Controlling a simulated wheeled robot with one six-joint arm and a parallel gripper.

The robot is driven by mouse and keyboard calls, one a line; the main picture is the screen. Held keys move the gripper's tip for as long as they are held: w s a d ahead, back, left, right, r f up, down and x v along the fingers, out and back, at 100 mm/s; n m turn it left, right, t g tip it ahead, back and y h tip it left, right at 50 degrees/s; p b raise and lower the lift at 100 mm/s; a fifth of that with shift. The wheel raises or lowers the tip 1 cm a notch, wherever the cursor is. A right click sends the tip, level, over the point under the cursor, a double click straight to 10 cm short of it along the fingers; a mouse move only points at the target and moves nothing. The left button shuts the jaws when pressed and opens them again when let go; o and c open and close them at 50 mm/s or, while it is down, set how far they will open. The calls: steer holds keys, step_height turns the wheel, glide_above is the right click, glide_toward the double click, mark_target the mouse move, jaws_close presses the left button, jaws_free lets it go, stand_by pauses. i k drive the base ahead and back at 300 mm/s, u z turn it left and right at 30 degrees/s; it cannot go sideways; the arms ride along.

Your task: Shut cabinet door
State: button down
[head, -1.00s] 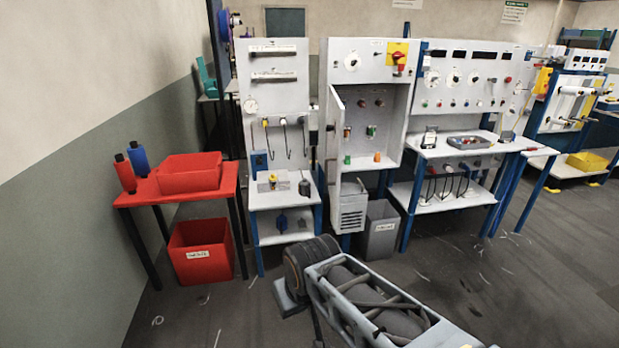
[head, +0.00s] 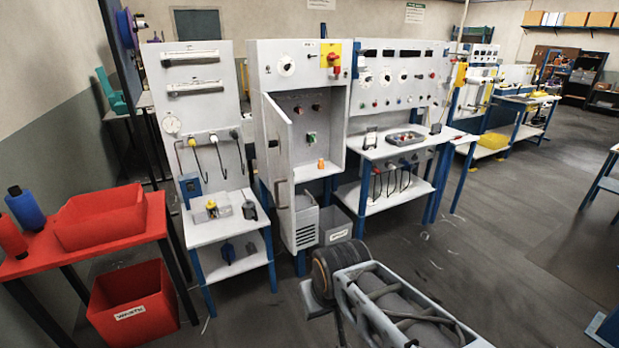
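The cabinet (head: 298,72) is a tall grey-white unit with a dial and a red knob on a yellow plate at its top. Its cabinet door (head: 278,142) is a tall panel hinged on the left side. The door stands open, swung out towards me, and shows nearly edge-on. Inside are dark, red and green knobs and an orange piece (head: 321,163). My arm shows low in the picture, in front of the cabinet and apart from it. I cannot make out the fingers of my gripper.
A red table (head: 90,225) with a red bin stands at the left, another red bin (head: 133,303) on the floor below. A white panel stand (head: 200,120) is left of the cabinet. A grey bin (head: 335,226) stands at its foot. Open floor (head: 480,260) lies to the right.

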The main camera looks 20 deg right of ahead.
mark_target(279, 128)
steer(key=z, duration=0.15)
steer(key=i, duration=0.75)
steer(key=u, duration=0.85)
steer(key=i, duration=0.6)
steer(key=u, duration=0.7)
